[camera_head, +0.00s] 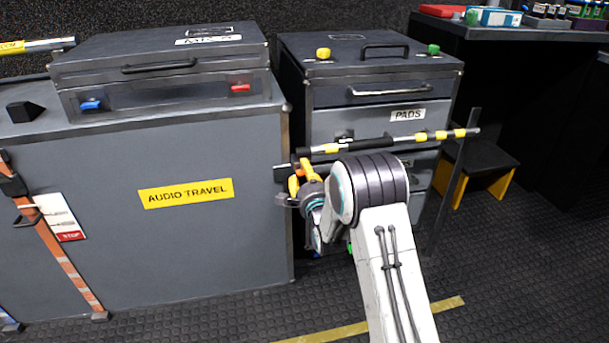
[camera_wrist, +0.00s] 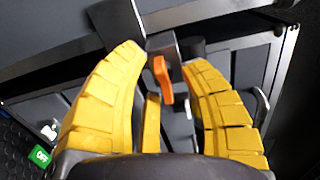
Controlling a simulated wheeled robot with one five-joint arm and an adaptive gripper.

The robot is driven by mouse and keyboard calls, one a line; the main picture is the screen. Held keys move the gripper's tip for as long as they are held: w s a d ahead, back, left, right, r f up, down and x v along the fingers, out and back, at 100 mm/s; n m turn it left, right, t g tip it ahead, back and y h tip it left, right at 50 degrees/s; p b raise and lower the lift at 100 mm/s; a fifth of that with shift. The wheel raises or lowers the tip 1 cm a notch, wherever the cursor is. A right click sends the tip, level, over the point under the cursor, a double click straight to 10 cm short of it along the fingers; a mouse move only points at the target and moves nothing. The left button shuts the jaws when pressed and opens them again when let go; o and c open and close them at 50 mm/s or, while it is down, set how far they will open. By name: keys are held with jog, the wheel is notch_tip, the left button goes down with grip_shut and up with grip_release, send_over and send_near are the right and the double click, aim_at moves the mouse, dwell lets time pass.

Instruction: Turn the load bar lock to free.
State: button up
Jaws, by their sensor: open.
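The load bar (camera_head: 350,148), dark with yellow bands, runs across the front of the drawer cabinet. A small orange lever, seemingly its lock (camera_wrist: 160,78), hangs from a grey block on the bar in the wrist view. My gripper (camera_wrist: 163,60) is open, with its yellow fingers on either side of the orange lever. A gap shows between the lever and the right finger; I cannot tell whether either finger touches it. In the head view my gripper (camera_head: 301,178) is at the bar's left end, partly hidden by my arm.
A grey case marked AUDIO TRAVEL (camera_head: 185,193) stands on the left, close beside my gripper. The PADS drawer cabinet (camera_head: 381,115) is behind the bar. A black step with yellow legs (camera_head: 481,155) stands to the right. The ribbed floor at the lower right is clear.

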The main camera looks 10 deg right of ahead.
grip_shut()
dwell(0.3)
dwell(0.4)
